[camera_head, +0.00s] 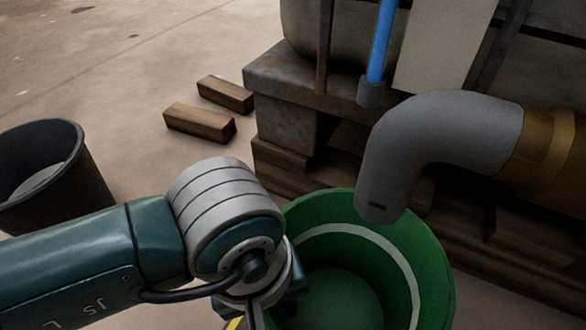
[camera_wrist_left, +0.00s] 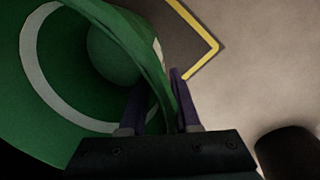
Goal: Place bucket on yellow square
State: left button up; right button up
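The green bucket (camera_head: 425,262) with a pale inner ring stands below the grey pipe's mouth in the head view. My left gripper (camera_head: 262,318) is at its near left rim, with the fingertips hidden there. In the left wrist view the bucket (camera_wrist_left: 65,115) fills the left side. My left gripper (camera_wrist_left: 160,100) has one purple finger inside the bucket and one outside, with the wall between them and a gap beside the inner finger. A corner of the yellow square (camera_wrist_left: 215,48) shows on the floor beyond the bucket, which hides the rest. My right gripper is out of view.
The grey bent pipe (camera_head: 440,125) hangs over the bucket. A stained wooden pallet (camera_head: 288,122) bears a tank behind it. Two wood blocks (camera_head: 200,123) lie on the floor. A black bin (camera_head: 70,190) stands at the left. Floor at the upper left is clear.

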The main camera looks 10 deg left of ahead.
pick_arm(q)
notch_tip(320, 180, up, 12)
jog(key=a+p, duration=0.1)
jog(key=p, duration=0.8)
jog(key=shift+s+r+p, duration=0.15)
jog(key=shift+s+p, duration=0.15)
